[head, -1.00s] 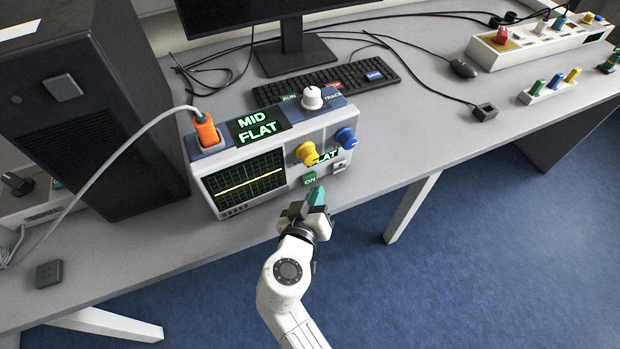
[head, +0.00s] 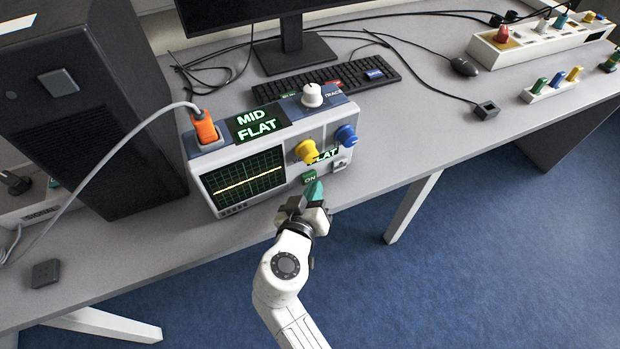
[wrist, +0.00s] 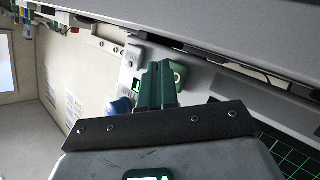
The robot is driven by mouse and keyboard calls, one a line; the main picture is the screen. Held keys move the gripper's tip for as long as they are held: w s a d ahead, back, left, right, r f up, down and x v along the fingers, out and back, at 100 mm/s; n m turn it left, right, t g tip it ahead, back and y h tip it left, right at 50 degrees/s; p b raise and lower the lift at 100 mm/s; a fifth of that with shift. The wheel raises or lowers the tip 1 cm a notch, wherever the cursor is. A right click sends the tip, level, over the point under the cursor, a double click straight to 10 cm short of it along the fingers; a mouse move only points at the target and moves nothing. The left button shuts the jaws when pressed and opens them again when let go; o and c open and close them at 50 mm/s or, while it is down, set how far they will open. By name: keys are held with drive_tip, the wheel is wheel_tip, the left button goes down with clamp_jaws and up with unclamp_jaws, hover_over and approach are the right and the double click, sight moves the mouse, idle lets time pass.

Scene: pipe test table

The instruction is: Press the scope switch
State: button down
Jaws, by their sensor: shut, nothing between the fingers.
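A yellow knob (head: 305,151) and a blue knob (head: 345,136) stick out above and right of the switch. An orange plug (head: 205,128) with a grey cable sits at the scope's top left. A keyboard (head: 330,81) lies behind.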

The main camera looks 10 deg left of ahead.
drive_tip(key=shift+w+a+b, duration=0.25)
drive_tip(key=shift+w+b, duration=0.1)
idle(0.7)
idle(0.4)
drive_tip(key=shift+s+d, duration=0.5)
drive_tip(key=shift+s, duration=0.2)
drive_tip(key=s+d, duration=0.1)
drive_tip(key=s, duration=0.1)
drive_tip(key=s+d+p, duration=0.1)
drive_tip(key=s+d, duration=0.1)
idle(0.4)
idle(0.6)
